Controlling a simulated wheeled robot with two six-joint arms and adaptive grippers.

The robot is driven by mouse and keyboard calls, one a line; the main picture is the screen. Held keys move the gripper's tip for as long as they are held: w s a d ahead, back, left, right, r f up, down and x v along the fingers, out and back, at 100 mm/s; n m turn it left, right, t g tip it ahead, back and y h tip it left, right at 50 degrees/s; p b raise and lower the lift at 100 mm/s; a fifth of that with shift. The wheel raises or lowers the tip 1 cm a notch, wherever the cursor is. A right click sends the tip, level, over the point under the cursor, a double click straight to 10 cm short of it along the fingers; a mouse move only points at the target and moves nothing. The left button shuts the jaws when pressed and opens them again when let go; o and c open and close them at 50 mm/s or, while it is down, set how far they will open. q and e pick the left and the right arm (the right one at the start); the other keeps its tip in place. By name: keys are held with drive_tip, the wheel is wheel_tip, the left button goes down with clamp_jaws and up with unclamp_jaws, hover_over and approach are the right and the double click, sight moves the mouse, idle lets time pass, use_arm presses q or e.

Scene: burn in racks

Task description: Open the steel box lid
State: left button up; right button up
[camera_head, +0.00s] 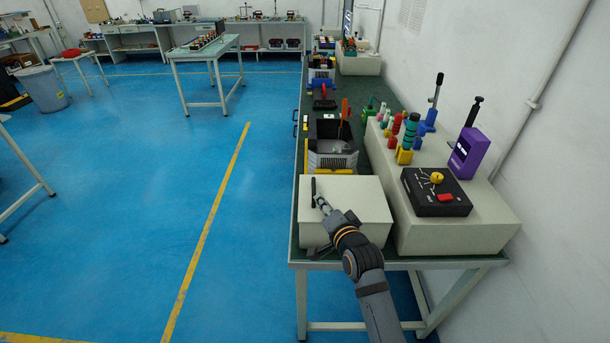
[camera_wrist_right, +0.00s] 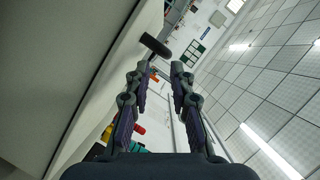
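The steel box (camera_head: 362,195) is a pale beige block at the near end of the green-topped table. Its lid looks closed, and a dark seam runs along its side in the right wrist view. A black bar handle (camera_head: 313,187) stands at the left part of the box; it also shows in the right wrist view (camera_wrist_right: 155,45), just beyond my fingertips. My right gripper (camera_head: 322,204) is over the box beside the handle. In the right wrist view its two fingers (camera_wrist_right: 160,70) are apart with nothing between them. My left gripper is not in view.
Right of the box is a pale bench block (camera_head: 452,238) carrying a black control box (camera_head: 436,196), a purple meter (camera_head: 468,152) and coloured knobs. Behind the box is a dark open crate (camera_head: 331,160).

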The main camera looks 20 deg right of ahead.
sight(314, 185)
drive_tip(key=shift+r, duration=0.3)
drive_tip(key=shift+s+r, duration=0.4)
drive_tip(key=shift+r, duration=0.05)
drive_tip(key=x, duration=0.3)
drive_tip(key=shift+p, duration=0.3)
drive_tip(key=x, duration=0.2)
drive_tip(key=shift+w+f, duration=0.15)
drive_tip(key=shift+w, duration=0.1)
drive_tip(key=x, duration=0.4)
drive_tip(key=shift+w, duration=0.15)
drive_tip(key=shift+w+f, duration=0.1)
drive_tip(key=shift+c, duration=0.6)
clamp_jaws()
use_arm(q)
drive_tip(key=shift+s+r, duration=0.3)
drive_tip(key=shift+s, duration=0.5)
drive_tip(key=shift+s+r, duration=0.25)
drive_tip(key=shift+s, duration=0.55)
